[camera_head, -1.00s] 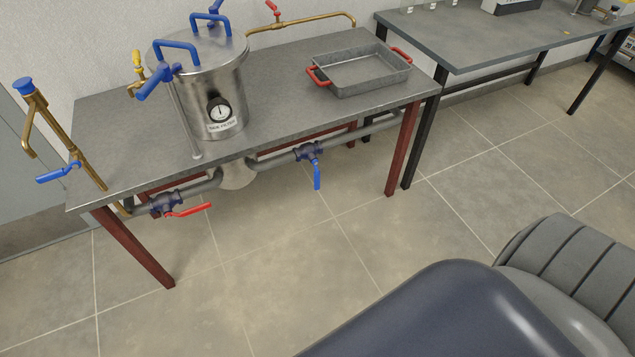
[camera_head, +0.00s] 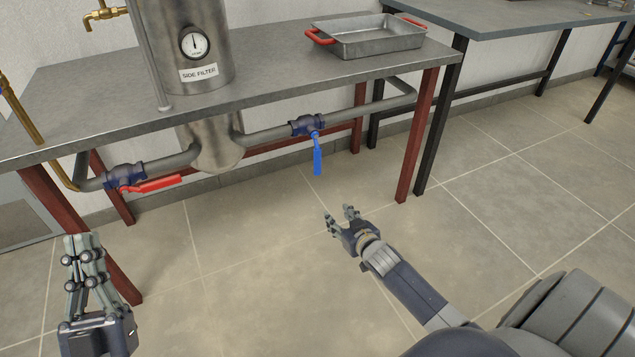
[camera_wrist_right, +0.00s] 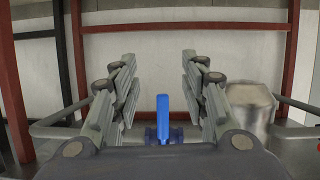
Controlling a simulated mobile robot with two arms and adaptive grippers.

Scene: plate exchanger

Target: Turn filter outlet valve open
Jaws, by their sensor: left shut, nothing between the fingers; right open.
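The blue-handled valve (camera_head: 309,125) sits on the pipe right of the side filter (camera_head: 190,45), under the table. Its blue lever (camera_head: 317,158) hangs down, across the pipe. A red-handled valve (camera_head: 124,177) is on the pipe left of the filter; its red lever (camera_head: 152,185) lies roughly along the pipe. No label tells which valve is the outlet. My right gripper (camera_head: 338,214) is open and empty, below and in front of the blue lever, apart from it. In the right wrist view the blue lever (camera_wrist_right: 163,118) appears between the fingers. My left gripper (camera_head: 82,240) is shut and empty at lower left.
The grey table (camera_head: 275,85) stands over the pipes on red legs (camera_head: 418,135). A metal tray (camera_head: 368,40) with red handles sits on top. A second table (camera_head: 500,22) with black legs is at right. The floor in front of the pipes is clear.

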